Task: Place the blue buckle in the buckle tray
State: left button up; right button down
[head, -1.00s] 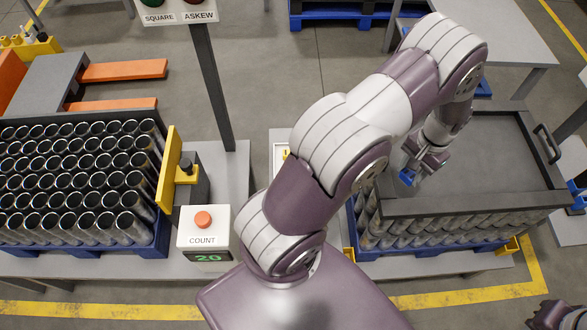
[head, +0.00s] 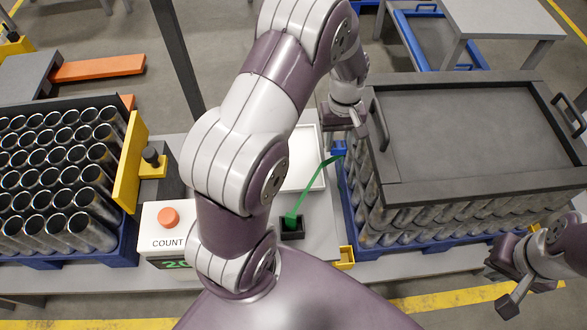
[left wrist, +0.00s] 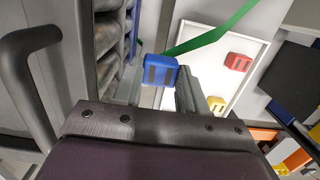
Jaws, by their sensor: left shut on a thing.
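My left gripper (head: 341,138) is shut on the blue buckle (head: 338,148), beside the left edge of the right-hand can stack. The buckle also shows between the fingers in the left wrist view (left wrist: 160,70). A green strap (head: 312,186) runs from a small black holder (head: 293,229) up to the buckle. The white buckle tray (head: 308,168) lies to the left of the buckle, partly hidden by my left arm. In the left wrist view a red buckle (left wrist: 238,62) and a yellow buckle (left wrist: 216,104) are in the tray. My right gripper (head: 505,284) is open and empty at lower right.
The can stack (head: 400,222) carries a grey top frame (head: 470,130) with black handles and stands close to the held buckle. Another crate of cans (head: 50,185) stands at left. A COUNT box (head: 165,232) with an orange button is near the tray.

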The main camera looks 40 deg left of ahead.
pick_arm(q)
jog(key=s+a+f, duration=0.2)
jog(key=s+a, duration=0.1)
jog(key=s+a+f, duration=0.3)
jog(key=shift+s+a+f, duration=0.15)
jog(key=shift+s+f, duration=0.05)
jog(key=shift+f, duration=2)
jog(key=shift+f, duration=0.15)
jog(key=o, duration=1)
jog(key=shift+o, duration=0.2)
